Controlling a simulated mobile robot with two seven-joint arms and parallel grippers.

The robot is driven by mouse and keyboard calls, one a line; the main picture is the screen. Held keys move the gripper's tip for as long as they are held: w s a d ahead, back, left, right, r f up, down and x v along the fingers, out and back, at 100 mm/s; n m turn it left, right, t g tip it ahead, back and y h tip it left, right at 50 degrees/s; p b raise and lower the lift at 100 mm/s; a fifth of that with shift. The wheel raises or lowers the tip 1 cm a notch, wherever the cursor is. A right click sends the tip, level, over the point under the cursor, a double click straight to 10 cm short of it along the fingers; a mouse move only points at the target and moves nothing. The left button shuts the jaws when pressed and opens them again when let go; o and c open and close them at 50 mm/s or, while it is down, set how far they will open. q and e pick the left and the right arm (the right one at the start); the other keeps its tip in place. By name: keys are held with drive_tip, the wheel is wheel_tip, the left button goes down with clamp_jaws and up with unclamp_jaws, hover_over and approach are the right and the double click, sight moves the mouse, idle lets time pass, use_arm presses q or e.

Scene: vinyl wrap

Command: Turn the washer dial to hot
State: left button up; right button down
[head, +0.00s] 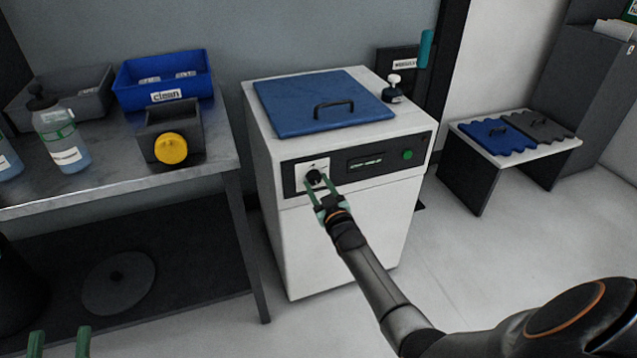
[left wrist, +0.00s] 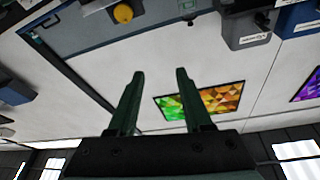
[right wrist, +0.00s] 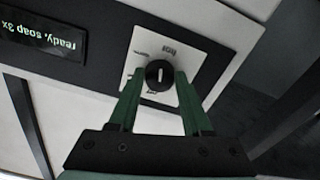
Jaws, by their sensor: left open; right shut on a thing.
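The washer (head: 345,235) is a white box with a blue lid (head: 320,102) and a dark control strip. Its black dial (head: 314,177) sits on a white plate at the strip's left end. My right gripper (head: 318,186) is shut on the dial, one finger on each side. In the right wrist view the dial (right wrist: 159,74) shows a white mark, and small labels surround it, too blurred to read surely. The display (right wrist: 42,38) reads "ready, soap 3x". My left gripper (head: 60,345) is open and empty at the bottom left, away from the washer.
A metal table (head: 110,181) on the left holds bottles, a blue "clean" bin (head: 163,80) and a dark box with a yellow knob (head: 170,149). Floor in front is clear.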

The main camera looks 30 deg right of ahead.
use_arm(q)
drive_tip(key=shift+w+a+f+n+g+y, duration=0.15)
drive_tip(key=shift+f+n+g+y, duration=0.2)
drive_tip(key=shift+f, duration=0.6)
drive_tip(key=shift+w+f+n+g+y, duration=0.15)
drive_tip(key=shift+f+g+y, duration=0.25)
drive_tip(key=shift+f, duration=0.5)
use_arm(e)
drive_tip(key=shift+a+m, duration=0.1)
drive_tip(key=shift+m, duration=1.5)
drive_tip(key=shift+c, duration=1.8)
unclamp_jaws()
use_arm(q)
drive_tip(key=shift+p, duration=0.3)
drive_tip(key=s+f+n+g+y+p, duration=0.1)
drive_tip(key=s+f+g, duration=0.3)
drive_tip(key=f, duration=0.6)
drive_tip(key=s+f+n+g+y+p, duration=0.1)
drive_tip(key=s+f+n+g+p, duration=0.1)
drive_tip(key=f, duration=0.8)
drive_tip(key=shift+s+f+g+y+p, duration=0.45)
drive_tip(key=shift+s+g, duration=0.6)
drive_tip(key=shift+g, duration=0.8)
use_arm(e)
drive_tip(key=v, duration=1.2)
drive_tip(key=shift+s, duration=0.25)
use_arm(q)
drive_tip(key=shift+r, duration=0.1)
